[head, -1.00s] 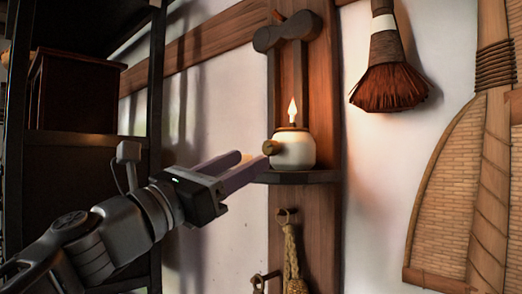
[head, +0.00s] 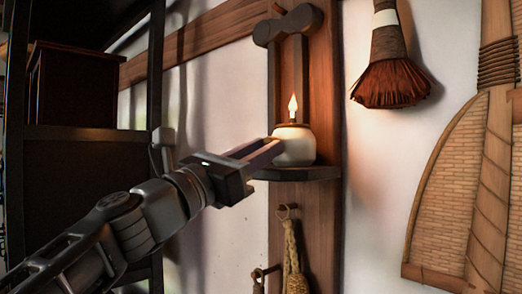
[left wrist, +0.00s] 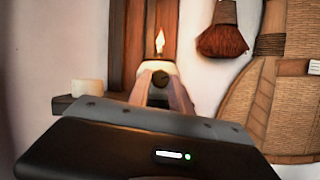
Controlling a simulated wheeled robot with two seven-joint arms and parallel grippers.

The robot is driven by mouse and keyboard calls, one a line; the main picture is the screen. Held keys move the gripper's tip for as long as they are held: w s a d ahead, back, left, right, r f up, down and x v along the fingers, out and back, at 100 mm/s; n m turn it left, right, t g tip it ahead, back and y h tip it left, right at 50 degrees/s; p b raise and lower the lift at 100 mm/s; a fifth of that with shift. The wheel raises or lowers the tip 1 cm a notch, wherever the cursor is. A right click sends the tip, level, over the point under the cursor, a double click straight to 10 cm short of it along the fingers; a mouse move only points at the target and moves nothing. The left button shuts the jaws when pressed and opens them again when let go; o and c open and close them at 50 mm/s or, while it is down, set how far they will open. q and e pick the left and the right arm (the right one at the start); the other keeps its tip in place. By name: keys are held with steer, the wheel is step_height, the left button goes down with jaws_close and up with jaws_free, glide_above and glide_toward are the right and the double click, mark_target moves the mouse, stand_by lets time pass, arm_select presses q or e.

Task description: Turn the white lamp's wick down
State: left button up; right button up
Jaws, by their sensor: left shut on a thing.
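The white lamp (head: 295,147) stands upright on a small dark shelf (head: 300,174) fixed to a wooden wall post. Its flame (head: 293,108) is lit above the dark top. My left gripper (head: 272,147) reaches in from the left at the lamp's side. In the left wrist view, the fingers (left wrist: 160,84) are closed around the lamp's round dark wick knob (left wrist: 160,82). In the head view the fingers hide the knob. The white lamp body shows only partly behind the fingers in the left wrist view (left wrist: 144,68). My right gripper is in neither view.
A dark shelf rack (head: 156,80) stands at the left, close to my arm. A brush (head: 392,80) and a woven winnowing fan (head: 455,195) hang at the right. Rope (head: 292,255) hangs from a peg below the shelf. A small pale block (left wrist: 86,87) is left of the lamp in the wrist view.

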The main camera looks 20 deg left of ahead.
arm_select(q)
jaws_close()
